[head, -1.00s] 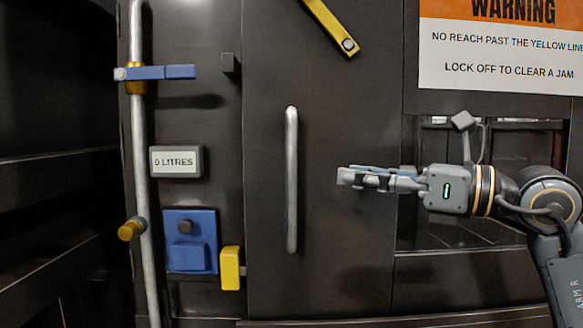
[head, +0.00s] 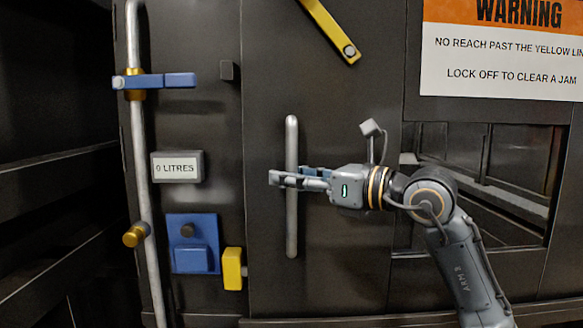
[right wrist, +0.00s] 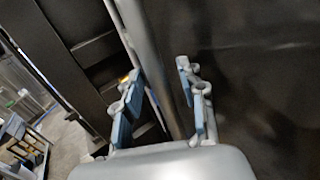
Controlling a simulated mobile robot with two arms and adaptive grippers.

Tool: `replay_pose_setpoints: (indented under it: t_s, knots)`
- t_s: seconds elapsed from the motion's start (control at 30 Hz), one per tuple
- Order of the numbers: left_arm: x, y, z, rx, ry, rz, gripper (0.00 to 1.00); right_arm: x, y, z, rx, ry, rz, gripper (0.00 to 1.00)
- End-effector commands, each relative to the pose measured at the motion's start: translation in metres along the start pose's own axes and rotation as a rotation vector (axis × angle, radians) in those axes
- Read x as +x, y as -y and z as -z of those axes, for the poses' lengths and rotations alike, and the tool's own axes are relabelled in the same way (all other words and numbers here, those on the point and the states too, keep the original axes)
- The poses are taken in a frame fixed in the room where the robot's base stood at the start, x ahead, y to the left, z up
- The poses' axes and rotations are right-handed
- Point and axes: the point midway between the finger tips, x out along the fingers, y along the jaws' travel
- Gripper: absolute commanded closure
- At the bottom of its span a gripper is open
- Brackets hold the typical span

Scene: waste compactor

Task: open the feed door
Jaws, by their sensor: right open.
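The feed door (head: 340,110) is a dark panel in the head view, and it looks shut. Its handle (head: 292,225) is an upright silver bar near the door's left side. My right gripper (head: 288,176) is at the middle of the handle, with its fingers crossing in front of the bar from the right. In the right wrist view the handle (right wrist: 165,80) runs between the blue-padded fingers of the open gripper (right wrist: 160,88). The bar stands apart from the right finger; whether it touches the left one I cannot tell. My left gripper is not in view.
A yellow bar (head: 329,29) lies slanted on the door's upper part. To the left are a blue lever (head: 165,81) on a silver pipe, a "0 LITRES" display (head: 177,167), a blue box (head: 192,243) and a yellow block (head: 232,268). A warning sign (head: 503,50) hangs upper right.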

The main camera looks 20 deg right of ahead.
Motion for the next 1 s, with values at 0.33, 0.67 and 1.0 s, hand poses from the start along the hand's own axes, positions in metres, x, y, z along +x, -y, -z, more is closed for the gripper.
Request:
replay_pose_setpoints:
  t_s: [0.33, 0.67, 1.0]
  knots:
    - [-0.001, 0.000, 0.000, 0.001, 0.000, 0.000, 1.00, 0.004, 0.000, 0.001, -0.001, 0.000, 0.000, 0.62]
    - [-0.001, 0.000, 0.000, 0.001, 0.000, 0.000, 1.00, 0.003, 0.000, 0.000, 0.000, 0.000, 0.000, 1.00]
    - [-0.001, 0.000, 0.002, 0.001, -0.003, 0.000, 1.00, -0.002, 0.016, 0.001, 0.002, -0.003, 0.005, 1.00]
